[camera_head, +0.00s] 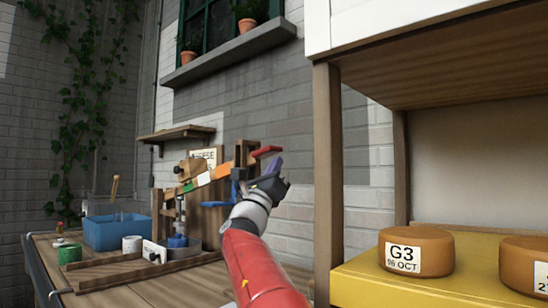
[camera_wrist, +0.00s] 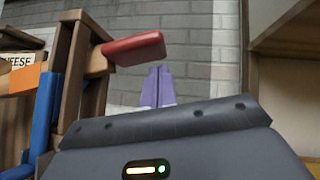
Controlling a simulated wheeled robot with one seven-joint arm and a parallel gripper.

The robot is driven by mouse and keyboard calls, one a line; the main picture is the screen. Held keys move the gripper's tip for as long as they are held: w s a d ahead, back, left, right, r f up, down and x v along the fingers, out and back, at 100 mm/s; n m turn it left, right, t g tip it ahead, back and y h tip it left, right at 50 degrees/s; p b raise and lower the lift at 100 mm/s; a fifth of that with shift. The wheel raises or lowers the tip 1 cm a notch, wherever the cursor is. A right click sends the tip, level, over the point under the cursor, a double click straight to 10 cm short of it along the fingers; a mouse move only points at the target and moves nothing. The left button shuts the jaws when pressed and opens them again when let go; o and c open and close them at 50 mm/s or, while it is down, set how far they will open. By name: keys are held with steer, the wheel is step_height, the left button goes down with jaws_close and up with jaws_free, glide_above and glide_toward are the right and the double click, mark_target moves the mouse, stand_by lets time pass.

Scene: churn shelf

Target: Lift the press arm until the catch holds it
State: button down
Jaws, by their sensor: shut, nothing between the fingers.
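The wooden press stands on the bench in the head view. Its press arm (camera_head: 204,180), a beam with green, white and orange bands, slopes up to the right towards an upright wooden post (camera_head: 241,153). A red block-like handle (camera_head: 267,151) juts out to the right by the post; it also shows in the wrist view (camera_wrist: 135,48). My gripper (camera_head: 277,163) is just below and right of this handle. In the wrist view its purple fingers (camera_wrist: 157,85) are together and empty, seemingly apart from the red handle. I cannot tell whether a catch holds the arm.
A blue tub (camera_head: 114,232), a white cup (camera_head: 132,244) and a green cup (camera_head: 70,254) stand on the bench at left. A wooden shelf with a yellow board (camera_head: 365,284) and cheeses (camera_head: 416,251) stands close on the right. Its post (camera_head: 327,180) is near my arm.

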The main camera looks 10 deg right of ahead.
mark_target(272, 152)
steer(key=shift+w+a+r, duration=0.1)
steer(key=shift+r, duration=0.25)
steer(key=r+p, duration=0.2)
steer(key=r, duration=0.1)
steer(key=shift+w+a+p, duration=0.15)
steer(key=shift+w+p, duration=0.05)
steer(key=shift+p, duration=0.1)
steer(key=shift+f, duration=0.1)
